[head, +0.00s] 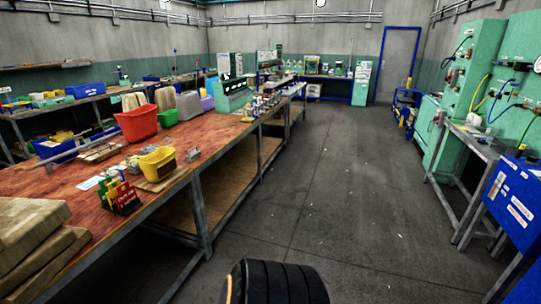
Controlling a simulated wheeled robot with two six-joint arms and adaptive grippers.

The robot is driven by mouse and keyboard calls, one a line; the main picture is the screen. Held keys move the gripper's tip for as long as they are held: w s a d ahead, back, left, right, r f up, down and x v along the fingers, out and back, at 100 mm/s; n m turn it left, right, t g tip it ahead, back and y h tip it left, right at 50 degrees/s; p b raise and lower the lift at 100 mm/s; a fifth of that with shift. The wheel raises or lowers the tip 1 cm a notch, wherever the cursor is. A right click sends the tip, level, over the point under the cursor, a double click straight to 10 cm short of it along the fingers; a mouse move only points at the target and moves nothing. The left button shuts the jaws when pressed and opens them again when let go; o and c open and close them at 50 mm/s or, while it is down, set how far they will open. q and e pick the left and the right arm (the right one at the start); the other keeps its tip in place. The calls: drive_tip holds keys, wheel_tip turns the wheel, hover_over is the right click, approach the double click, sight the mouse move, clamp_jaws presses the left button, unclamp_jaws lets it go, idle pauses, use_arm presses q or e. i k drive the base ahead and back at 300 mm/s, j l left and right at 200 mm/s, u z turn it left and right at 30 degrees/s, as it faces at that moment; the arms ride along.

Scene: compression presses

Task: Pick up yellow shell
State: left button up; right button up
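A yellow open bin-shaped shell (157,163) stands near the front edge of the long red-topped workbench (75,184), at left of centre in the head view. A smaller yellow item (248,119) lies farther back on the bench, too small to make out. Neither of my grippers is in view.
A red bin (138,122) and a green bin (168,117) stand behind the yellow one. A rack of coloured cards (122,197) and stacked wooden blocks (32,232) are nearer.

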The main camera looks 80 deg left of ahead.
sight(161, 167)
drive_tip(key=l+u, duration=0.1)
drive_tip(key=u, duration=3.6)
drive_tip(key=i+l+u, duration=0.25)
drive_tip(key=i, duration=0.5)
drive_tip(key=i+l+u, duration=0.25)
drive_tip(key=i+l, duration=0.3)
drive_tip(key=i, duration=0.15)
drive_tip(key=i+l+u, duration=0.25)
drive_tip(key=i+l, duration=0.35)
drive_tip(key=i, duration=0.05)
